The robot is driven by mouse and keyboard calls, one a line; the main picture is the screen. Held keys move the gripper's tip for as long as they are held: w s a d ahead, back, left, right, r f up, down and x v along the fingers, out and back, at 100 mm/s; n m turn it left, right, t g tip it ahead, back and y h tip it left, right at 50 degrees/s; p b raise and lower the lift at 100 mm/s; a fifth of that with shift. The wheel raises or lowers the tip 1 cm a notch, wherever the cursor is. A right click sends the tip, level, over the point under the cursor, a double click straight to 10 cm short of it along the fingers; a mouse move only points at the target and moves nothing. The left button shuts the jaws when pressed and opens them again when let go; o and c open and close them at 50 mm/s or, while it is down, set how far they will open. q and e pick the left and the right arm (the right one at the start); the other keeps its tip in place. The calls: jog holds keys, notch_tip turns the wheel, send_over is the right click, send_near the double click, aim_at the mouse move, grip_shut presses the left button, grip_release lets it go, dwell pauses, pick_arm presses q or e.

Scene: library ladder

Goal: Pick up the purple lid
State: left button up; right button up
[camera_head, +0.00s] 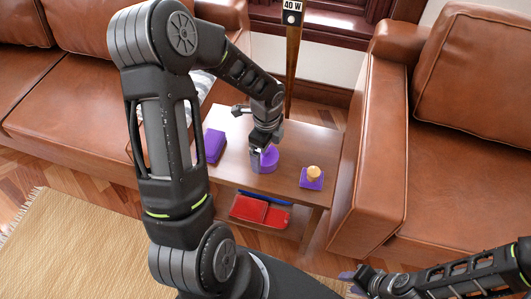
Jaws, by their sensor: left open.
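A round purple thing, which looks like the purple lid (270,156), is on the small wooden side table, partly hidden by my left gripper. My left gripper (262,149) reaches down from above with its fingers right at it. The jaws are open; I cannot tell whether a finger touches it. My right gripper (352,279) is at the bottom right, far from the table, and its jaws are too small to judge.
On the side table (240,178) are a purple box (214,145) at left and a purple square piece (311,184) with a round tan top (313,172) at right. Red items (250,209) lie on its lower shelf. Brown leather sofas (380,150) flank it.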

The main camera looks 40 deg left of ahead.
pick_arm(q)
jog(key=shift+c, duration=0.2)
dwell(0.3)
jog(key=c, duration=1.4)
jog(key=shift+r, duration=0.1)
notch_tip(320, 180, up, 10)
jog(key=shift+p, duration=0.65)
